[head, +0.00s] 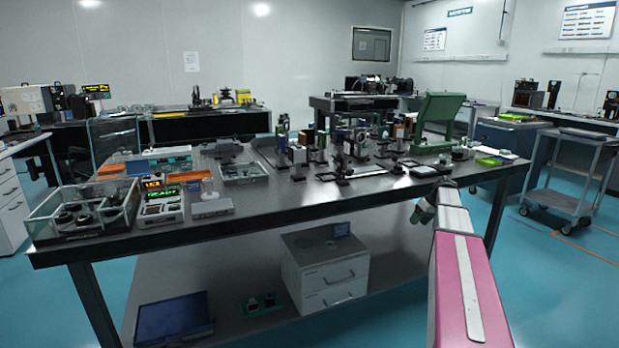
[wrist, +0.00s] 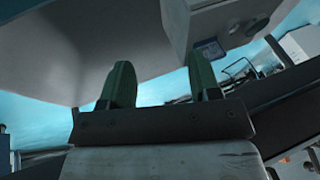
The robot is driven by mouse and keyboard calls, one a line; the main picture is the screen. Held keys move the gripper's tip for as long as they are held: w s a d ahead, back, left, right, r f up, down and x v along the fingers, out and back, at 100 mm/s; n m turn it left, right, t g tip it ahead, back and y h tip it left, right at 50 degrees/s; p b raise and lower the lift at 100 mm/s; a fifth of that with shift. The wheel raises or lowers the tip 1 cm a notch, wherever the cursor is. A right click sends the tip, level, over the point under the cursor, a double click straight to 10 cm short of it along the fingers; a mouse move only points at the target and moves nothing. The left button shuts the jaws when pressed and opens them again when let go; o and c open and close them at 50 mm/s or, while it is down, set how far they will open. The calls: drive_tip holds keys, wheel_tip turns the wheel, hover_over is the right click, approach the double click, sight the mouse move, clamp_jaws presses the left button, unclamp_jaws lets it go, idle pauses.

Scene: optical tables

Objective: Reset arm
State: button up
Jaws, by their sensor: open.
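My gripper shows in the wrist view (wrist: 160,82) as two green fingers standing well apart, open with nothing between them. In the head view my gripper (head: 424,209) is a small dark greenish shape beside the right front edge of the optical table (head: 290,203). It is partly hidden by my own pink and white arm, which reaches up from the lower right. I cannot tell the exact gap between my gripper and the table edge.
The tabletop holds a clear-walled tray (head: 80,216), several optical mounts and an upright green panel (head: 437,118). A white drawer unit (head: 325,270) stands on the lower shelf; it also shows in the wrist view (wrist: 218,22). A cart (head: 571,175) stands right, with open floor before it.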

drive_tip(key=s+a+f+m+h, duration=0.1)
drive_tip(key=s+a+f, duration=0.4)
drive_tip(key=s+a, duration=0.3)
drive_tip(key=s+a+f+m+g+h, duration=0.1)
drive_tip(key=s+a+f+m+h, duration=0.1)
drive_tip(key=s+a+f, duration=0.3)
drive_tip(key=s+a+f+m+g+h, duration=0.1)
drive_tip(key=s+a+f, duration=0.4)
drive_tip(key=s+a, duration=0.8)
drive_tip(key=s, duration=0.3)
drive_tip(key=shift+s+f+m+h, duration=0.15)
drive_tip(key=shift+s+m+h, duration=0.15)
drive_tip(key=shift+m, duration=0.1)
drive_tip(key=shift+a, duration=0.1)
